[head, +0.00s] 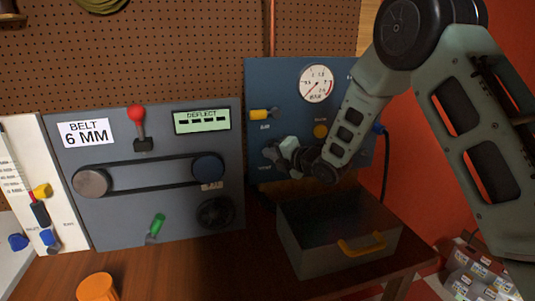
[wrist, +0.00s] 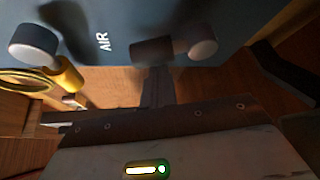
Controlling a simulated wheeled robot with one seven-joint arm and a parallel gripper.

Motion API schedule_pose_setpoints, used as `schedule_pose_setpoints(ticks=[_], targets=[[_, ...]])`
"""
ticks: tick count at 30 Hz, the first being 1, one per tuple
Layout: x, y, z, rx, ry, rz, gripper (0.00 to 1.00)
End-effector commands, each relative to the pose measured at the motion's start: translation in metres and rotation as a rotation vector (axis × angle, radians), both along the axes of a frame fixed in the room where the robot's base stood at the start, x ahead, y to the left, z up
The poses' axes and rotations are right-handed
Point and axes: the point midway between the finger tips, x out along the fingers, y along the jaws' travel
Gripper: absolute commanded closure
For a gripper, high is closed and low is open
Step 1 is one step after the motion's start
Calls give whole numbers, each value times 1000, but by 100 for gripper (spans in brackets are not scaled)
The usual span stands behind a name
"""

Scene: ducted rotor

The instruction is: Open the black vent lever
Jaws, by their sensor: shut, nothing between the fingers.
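The blue panel (head: 290,85) carries a black vent lever, mostly hidden behind my gripper (head: 277,152) in the head view. In the wrist view a dark lever with a pale rounded end (wrist: 198,42), which looks like the vent lever, lies at the top centre. My gripper (wrist: 156,78) is shut and empty. Its narrow fingertips overlap the dark lever's lower left end in the wrist view; I cannot tell whether they touch it. The yellow air lever (head: 260,114) is above my gripper in the head view and at the left in the wrist view (wrist: 68,75).
A pressure gauge (head: 316,83) and a yellow knob (head: 320,130) are on the same panel. A grey belt panel (head: 130,215) is at the left. The wooden table (head: 190,275) has bare room in front.

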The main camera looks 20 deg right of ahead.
Motion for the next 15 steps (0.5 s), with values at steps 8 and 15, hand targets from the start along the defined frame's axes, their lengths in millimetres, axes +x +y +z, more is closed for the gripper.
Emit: schedule_pose_setpoints(ticks=[8, 15], targets=[[0, 0, -1, 3, -1, 0, 100], [0, -6, -4, 110, -4, -4, 100]])
